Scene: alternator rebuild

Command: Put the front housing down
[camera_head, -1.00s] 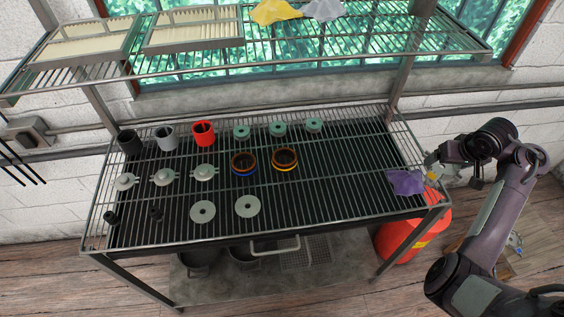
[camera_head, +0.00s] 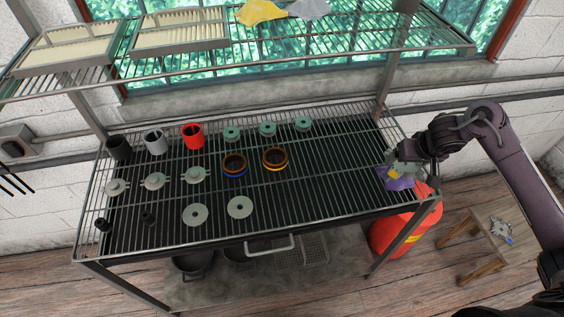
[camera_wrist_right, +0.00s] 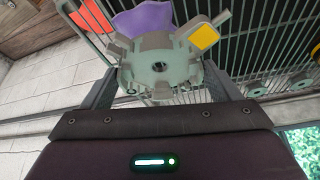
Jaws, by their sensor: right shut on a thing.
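My right gripper (camera_head: 412,158) is shut on a grey-green housing with lobes around its rim and a yellow square patch, which I take as the front housing (camera_head: 403,168). In the right wrist view the housing (camera_wrist_right: 155,68) sits between the two fingers (camera_wrist_right: 162,92), its round centre hole facing the camera. It is over the right end of the rack shelf (camera_head: 320,180), beside or above a purple cloth (camera_head: 398,184). I cannot tell whether it touches the cloth or shelf. My left gripper is not in view.
Rings, discs, cylinders and small grey parts stand on the shelf's left and middle. Its right part is mostly bare. An upper shelf (camera_head: 330,52) hangs behind. A red canister (camera_head: 390,236) stands below, and a wooden stool (camera_head: 484,232) with a blue-marked grey part is at right.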

